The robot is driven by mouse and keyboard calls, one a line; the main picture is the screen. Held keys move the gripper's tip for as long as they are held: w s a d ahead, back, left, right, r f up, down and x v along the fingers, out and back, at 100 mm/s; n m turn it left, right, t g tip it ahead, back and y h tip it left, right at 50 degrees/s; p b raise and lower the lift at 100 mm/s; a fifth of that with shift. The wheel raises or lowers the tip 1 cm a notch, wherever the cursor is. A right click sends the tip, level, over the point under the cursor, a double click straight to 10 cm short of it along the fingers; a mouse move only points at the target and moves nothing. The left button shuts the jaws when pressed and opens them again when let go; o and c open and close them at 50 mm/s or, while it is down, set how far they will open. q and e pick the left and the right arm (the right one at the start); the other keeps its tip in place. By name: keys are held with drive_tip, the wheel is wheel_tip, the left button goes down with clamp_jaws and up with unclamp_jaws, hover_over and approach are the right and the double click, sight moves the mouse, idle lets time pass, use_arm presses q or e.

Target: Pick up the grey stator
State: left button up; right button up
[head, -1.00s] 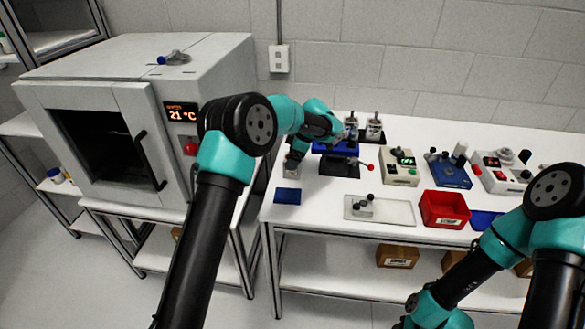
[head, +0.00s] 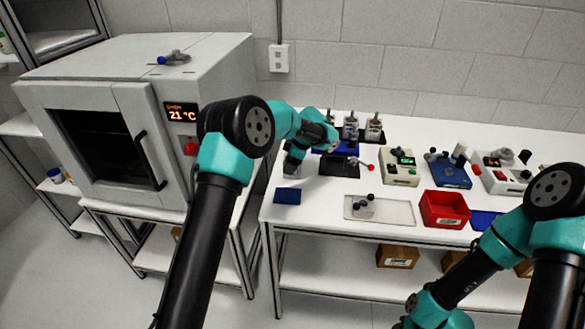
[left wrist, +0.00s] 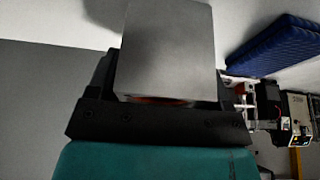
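My left gripper (head: 292,162) reaches down over the left part of the white table, behind a small blue pad. In the left wrist view, the grey block-shaped stator (left wrist: 167,48) stands between the dark fingers of my left gripper (left wrist: 165,108). A copper-orange band shows at the stator's end close to the palm. The fingers lie close along both sides of it; whether they press on it I cannot tell. In the head view the gripper hides most of the stator. My right arm comes in at the lower right; its fingers are out of view.
The blue pad (head: 287,196) lies in front of the left gripper. To the right are a pale tray (head: 395,211), a red bin (head: 444,209) and several devices. Upright parts (head: 374,128) stand at the back. A grey oven (head: 130,85) stands left of the table.

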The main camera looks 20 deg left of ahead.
use_arm(q)
drive_tip(key=c, duration=0.9)
drive_tip(key=shift+r, duration=0.1)
drive_tip(key=shift+r, duration=1.3)
drive_tip(key=shift+s+d+r, duration=0.1)
drive_tip(key=shift+s+r, duration=0.25)
drive_tip(key=shift+r, duration=0.1)
drive_tip(key=s+d, duration=0.1)
drive_tip(key=s, duration=0.4)
drive_tip(key=s+d+r, duration=0.1)
drive_tip(key=s+d, duration=0.1)
drive_tip(key=s, duration=0.2)
drive_tip(key=s+d, duration=0.1)
drive_tip(key=s, duration=0.4)
drive_tip(key=shift+s+d+r, duration=0.15)
drive_tip(key=shift+s+d, duration=0.05)
drive_tip(key=shift+s, duration=0.15)
drive_tip(key=shift+w+a, duration=0.1)
